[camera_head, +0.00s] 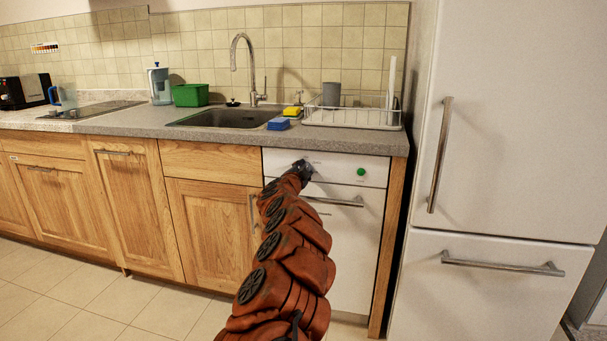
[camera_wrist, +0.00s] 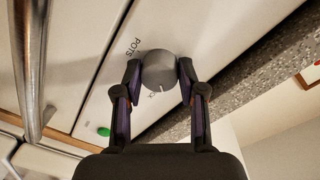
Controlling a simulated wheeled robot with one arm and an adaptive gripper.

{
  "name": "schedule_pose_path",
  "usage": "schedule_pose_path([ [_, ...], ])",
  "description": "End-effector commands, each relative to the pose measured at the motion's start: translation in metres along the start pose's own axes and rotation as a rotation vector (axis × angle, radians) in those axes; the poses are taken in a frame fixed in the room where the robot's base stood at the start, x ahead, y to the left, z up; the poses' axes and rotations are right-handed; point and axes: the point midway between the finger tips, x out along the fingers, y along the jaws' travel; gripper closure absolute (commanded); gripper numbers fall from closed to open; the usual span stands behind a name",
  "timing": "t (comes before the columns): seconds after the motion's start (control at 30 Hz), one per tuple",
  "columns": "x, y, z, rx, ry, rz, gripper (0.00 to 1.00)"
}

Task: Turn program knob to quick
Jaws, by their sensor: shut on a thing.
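The program knob (camera_wrist: 159,70) is a round grey dial on the white dishwasher panel (camera_wrist: 95,90). In the wrist view my gripper (camera_wrist: 159,76) has one finger on each side of the knob and is shut on it. A short light mark shows on the knob's lower part, near a partly hidden label ending in "CK". The label "POTS" (camera_wrist: 133,47) is readable beside the knob. In the head view my gripper (camera_head: 302,170) is at the panel of the white dishwasher (camera_head: 345,235), and it covers most of the knob.
A green button (camera_head: 361,172) sits on the same panel, right of my gripper. The dishwasher's bar handle (camera_head: 335,201) runs just below. The grey countertop (camera_head: 355,138) overhangs above, with a dish rack (camera_head: 352,117) on it. The fridge (camera_head: 500,120) stands at right.

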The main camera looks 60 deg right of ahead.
Motion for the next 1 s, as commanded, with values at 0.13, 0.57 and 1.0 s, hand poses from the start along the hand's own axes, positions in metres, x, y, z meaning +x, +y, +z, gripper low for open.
schedule_pose_path([
  [0.13,-0.0003,0.0015,0.0027,0.114,-0.010,0.001,0.95],
  [0.57,0.0000,-0.0001,-0.0003,0.305,-0.017,0.003,0.95],
  [1.0,0.0001,-0.0006,-0.0009,0.328,-0.018,0.003,0.95],
])
